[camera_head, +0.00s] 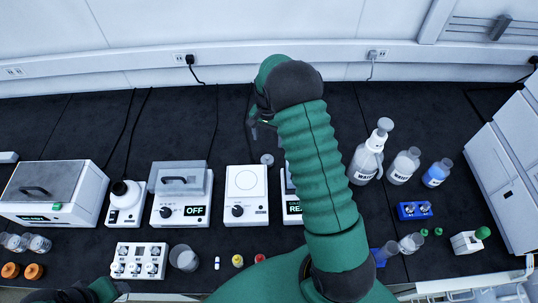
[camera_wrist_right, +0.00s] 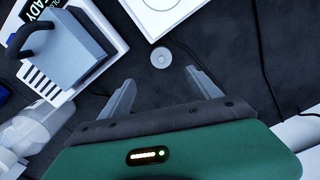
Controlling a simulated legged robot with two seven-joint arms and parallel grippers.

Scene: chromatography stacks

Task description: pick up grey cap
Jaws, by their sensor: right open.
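The grey cap (camera_head: 267,159) is a small round grey disc lying on the black bench, behind the gap between two white devices. In the right wrist view the grey cap (camera_wrist_right: 161,57) has a small light centre and lies just beyond the fingertips, roughly midway between them. My right gripper (camera_head: 254,126) is small and partly hidden by my arm in the head view. In the right wrist view my right gripper (camera_wrist_right: 159,78) is open, its two grey fingers apart with nothing between them. Of my left arm only a part shows at the bottom left; its fingers are out of view.
A white stirrer plate (camera_head: 246,187) and a device reading OFF (camera_head: 181,211) stand in front of the cap. Wash bottles (camera_head: 367,160) stand to the right of my arm. A white rack (camera_head: 138,247) stands at the front left. The bench behind the devices is mostly clear, with some cables.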

